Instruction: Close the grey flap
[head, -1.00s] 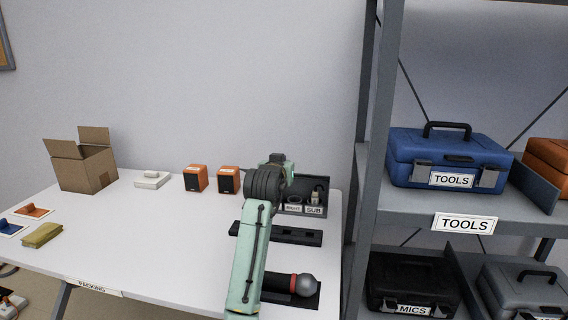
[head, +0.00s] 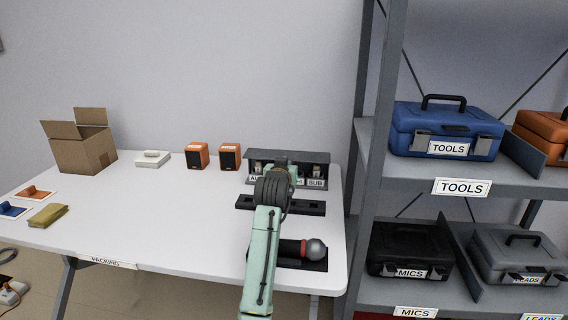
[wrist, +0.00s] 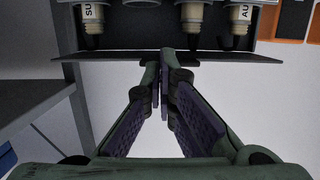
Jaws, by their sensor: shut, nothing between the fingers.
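The grey flap (head: 312,157) spans the top of a small dark grey box (head: 250,181) at the back right of the table. It seems to tilt forward over the box, whose labelled front still shows below it. In the wrist view the flap (wrist: 100,57) is a thin dark strip across the picture. My gripper (wrist: 164,62) is shut and empty, its fingertips at the flap's edge; I cannot tell whether they touch it. In the head view my arm hides the fingers and the middle of the box. Plugs (wrist: 192,15) show inside the box.
Two orange speakers (head: 230,157) stand left of the box. A black strip (head: 310,208) and a microphone (head: 316,250) lie in front of it. A grey shelf rack (head: 367,160) with tool cases stands close on the right. The table's middle is clear.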

